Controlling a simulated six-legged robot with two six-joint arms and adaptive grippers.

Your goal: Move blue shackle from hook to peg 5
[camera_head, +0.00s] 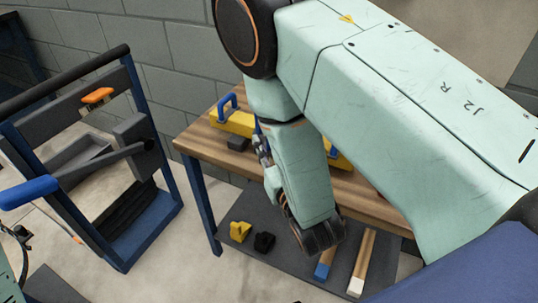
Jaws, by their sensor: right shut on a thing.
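My right arm reaches down from the upper right over the wooden bench. My right gripper (263,148) is beside the yellow piece, its fingers partly hidden by my own arm. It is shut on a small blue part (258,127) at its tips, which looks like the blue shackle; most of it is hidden. A yellow piece (241,123) lies on the bench (198,138) with a blue U-shaped loop (228,102) at its left end. More yellow and blue shows right of my arm. I cannot make out the hook or peg 5. My left gripper is not in view.
Bare floor lies between cart and bench.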

